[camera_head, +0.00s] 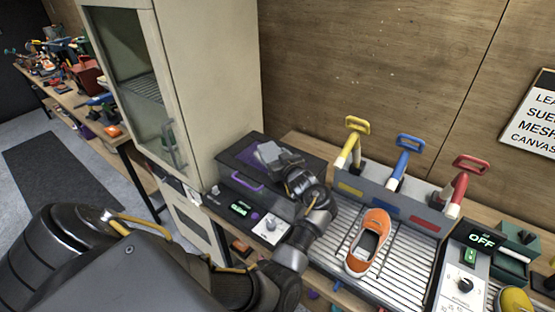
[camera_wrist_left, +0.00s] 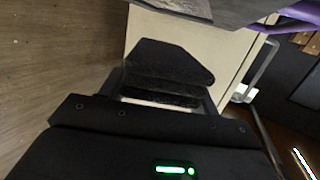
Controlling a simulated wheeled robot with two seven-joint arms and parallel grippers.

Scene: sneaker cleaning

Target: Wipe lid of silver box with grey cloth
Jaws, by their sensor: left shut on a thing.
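The box (camera_head: 228,184) stands beside the tall cabinet in the head view, with a dark grey lid, a purple handle and a lit panel in front. A purple patch (camera_head: 243,160) shows on its lid. The grey cloth (camera_head: 268,152) is over the lid at the tips of my left gripper (camera_head: 284,163). My left gripper is shut on the cloth; whether the cloth touches the lid is hard to tell. In the left wrist view the dark fingers (camera_wrist_left: 165,75) show close together, and the cloth is not clearly seen there. My right gripper is not in view.
An orange sneaker (camera_head: 368,242) lies on a ribbed metal tray (camera_head: 337,226) to the right. Behind it, a rack (camera_head: 388,207) holds yellow, blue and red-handled tools. A tall cream cabinet (camera_head: 211,80) stands close at the box's left. An "OFF" display unit (camera_head: 463,270) is at the right.

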